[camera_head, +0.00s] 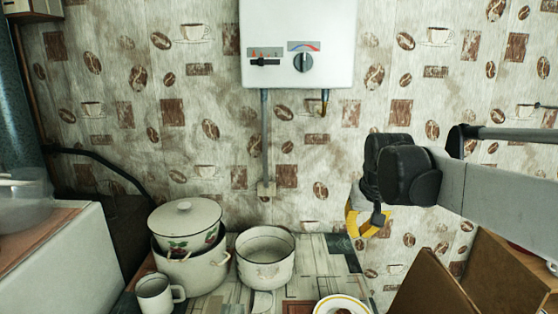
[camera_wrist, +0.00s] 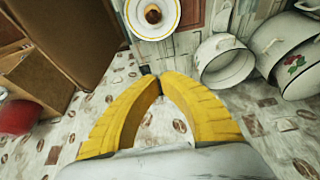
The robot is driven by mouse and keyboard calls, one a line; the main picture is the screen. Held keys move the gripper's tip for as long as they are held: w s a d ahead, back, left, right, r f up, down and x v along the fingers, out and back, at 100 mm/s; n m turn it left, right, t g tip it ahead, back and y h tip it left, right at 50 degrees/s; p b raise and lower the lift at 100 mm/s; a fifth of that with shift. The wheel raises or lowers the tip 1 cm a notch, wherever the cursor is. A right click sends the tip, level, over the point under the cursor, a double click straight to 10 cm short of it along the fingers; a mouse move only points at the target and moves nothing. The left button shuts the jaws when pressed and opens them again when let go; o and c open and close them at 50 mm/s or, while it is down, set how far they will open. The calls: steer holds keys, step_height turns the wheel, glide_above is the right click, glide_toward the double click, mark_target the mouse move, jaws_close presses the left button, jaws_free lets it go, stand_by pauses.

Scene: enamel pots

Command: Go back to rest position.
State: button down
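My gripper (camera_head: 356,234) hangs in the air at the right in the head view, in front of the patterned wall and above the table. Its yellow fingers also fill the middle of the wrist view (camera_wrist: 160,77). The fingertips come together at the front, and nothing shows between them. The finger pads are bare, with wallpaper visible in the space behind the tips. My gripper is apart from the pots and the plate.
The table (camera_head: 310,270) bears an open white pot (camera_head: 265,274), a stacked lidded pot (camera_head: 186,222) on a larger pot (camera_head: 193,272), a mug (camera_head: 155,294) and a plate (camera_wrist: 136,27) with a brown item. A cardboard box (camera_head: 430,285) stands right. A water heater (camera_head: 298,45) hangs above.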

steer(key=s+f+t, duration=0.1)
steer(key=s+f, duration=0.3)
steer(key=s, duration=0.8)
steer(key=s+f+t, duration=0.1)
steer(key=s+f, duration=0.2)
steer(key=s, duration=0.9)
steer(key=shift+a+f+t, duration=0.25)
steer(key=shift+f+t, duration=0.05)
steer(key=shift+f, duration=0.05)
steer(key=shift+s, duration=0.1)
